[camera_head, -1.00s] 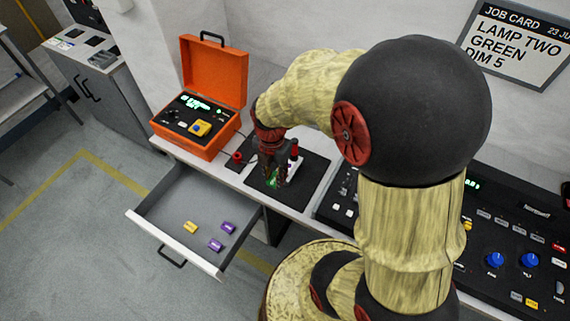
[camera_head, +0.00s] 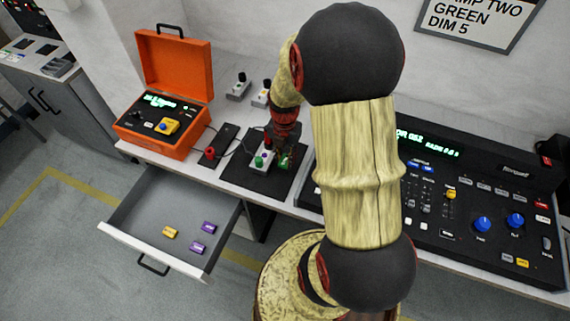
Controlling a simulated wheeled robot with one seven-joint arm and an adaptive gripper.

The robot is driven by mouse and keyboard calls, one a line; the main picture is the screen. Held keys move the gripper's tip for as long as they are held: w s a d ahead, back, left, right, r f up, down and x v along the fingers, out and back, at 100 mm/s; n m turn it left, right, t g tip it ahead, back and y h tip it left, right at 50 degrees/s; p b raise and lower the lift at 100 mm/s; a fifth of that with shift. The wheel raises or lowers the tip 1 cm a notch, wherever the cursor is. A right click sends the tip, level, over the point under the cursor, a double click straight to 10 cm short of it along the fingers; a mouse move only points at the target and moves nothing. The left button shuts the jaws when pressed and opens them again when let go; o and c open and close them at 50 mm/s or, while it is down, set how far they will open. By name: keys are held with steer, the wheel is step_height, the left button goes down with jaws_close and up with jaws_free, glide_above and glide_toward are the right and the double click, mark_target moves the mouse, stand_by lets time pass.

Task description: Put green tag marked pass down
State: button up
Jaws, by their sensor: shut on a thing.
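My gripper (camera_head: 281,146) reaches down over the black mat (camera_head: 240,178) on the bench and is shut on a small green tag (camera_head: 285,163). The word on the tag is too small to read. The tag is low over the right part of the mat; I cannot tell if it touches. Just left of my gripper, a small white box (camera_head: 262,160) with green and purple spots on top stands on the mat. My gripper and arm hide part of the mat's far side.
An open orange case (camera_head: 175,75) stands at the left. Two small pale boxes with black knobs (camera_head: 238,88) stand behind. An open drawer (camera_head: 150,225) holds yellow and purple tags. A black lighting console (camera_head: 470,205) fills the right. A card hangs above.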

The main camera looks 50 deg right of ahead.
mark_target(285, 160)
steer(key=shift+d+f+b, duration=0.15)
steer(key=shift+f+b, duration=0.25)
steer(key=shift+f, duration=1.25)
steer(key=shift+f, duration=0.15)
steer(key=o, duration=0.6)
steer(key=shift+o, duration=0.3)
